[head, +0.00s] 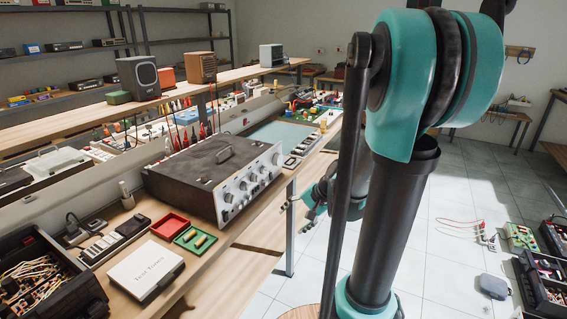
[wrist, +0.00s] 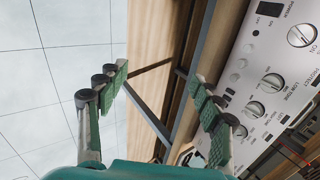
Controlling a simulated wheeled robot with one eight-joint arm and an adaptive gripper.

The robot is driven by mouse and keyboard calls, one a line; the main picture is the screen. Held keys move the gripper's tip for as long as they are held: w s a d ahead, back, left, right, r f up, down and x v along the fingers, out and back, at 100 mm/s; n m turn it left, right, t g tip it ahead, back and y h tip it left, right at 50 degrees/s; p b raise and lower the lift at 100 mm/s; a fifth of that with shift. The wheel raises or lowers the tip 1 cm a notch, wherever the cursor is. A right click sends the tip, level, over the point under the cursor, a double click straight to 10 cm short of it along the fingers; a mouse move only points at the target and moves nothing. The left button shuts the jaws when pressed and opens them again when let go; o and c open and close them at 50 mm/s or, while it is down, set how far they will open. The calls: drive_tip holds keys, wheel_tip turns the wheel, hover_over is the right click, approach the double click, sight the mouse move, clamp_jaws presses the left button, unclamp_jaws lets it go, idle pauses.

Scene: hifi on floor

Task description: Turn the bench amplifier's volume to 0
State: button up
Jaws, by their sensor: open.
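The bench amplifier (head: 198,172) is a dark box with a silver front panel, standing on the workbench left of centre in the head view. Its front panel (wrist: 240,70) fills the right of the wrist view, tilted, with a large silver dial (wrist: 301,35) and smaller knobs (wrist: 271,82) (wrist: 254,108). I cannot tell which knob is the volume, nor read its setting. My gripper (head: 307,207) is to the right of the panel, apart from it. In the wrist view my gripper (wrist: 160,95) is open and empty, its right finger beside the panel's lower knobs.
A red tray (head: 170,225), a green tray (head: 196,238) and a white box (head: 146,268) lie on the bench in front of the amplifier. An open dark case (head: 45,280) stands at lower left. The tiled floor (head: 430,260) beside the bench has free room.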

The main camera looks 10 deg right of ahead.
drive_tip(key=w+d+r+m+t+y, duration=0.1)
drive_tip(key=w+d+r+m+y, duration=0.15)
drive_tip(key=w+m, duration=0.45)
drive_tip(key=m+t+y, duration=0.5)
drive_tip(key=m+y, duration=0.1)
drive_tip(key=y, duration=0.1)
approach(281, 160)
drive_tip(key=shift+h, duration=0.25)
drive_tip(key=x, duration=0.8)
drive_tip(key=shift+s+a+r, duration=0.1)
drive_tip(key=shift+a+r, duration=0.05)
drive_tip(key=shift+a, duration=0.25)
drive_tip(key=shift+c, duration=0.4)
drive_tip(key=c, duration=1.1)
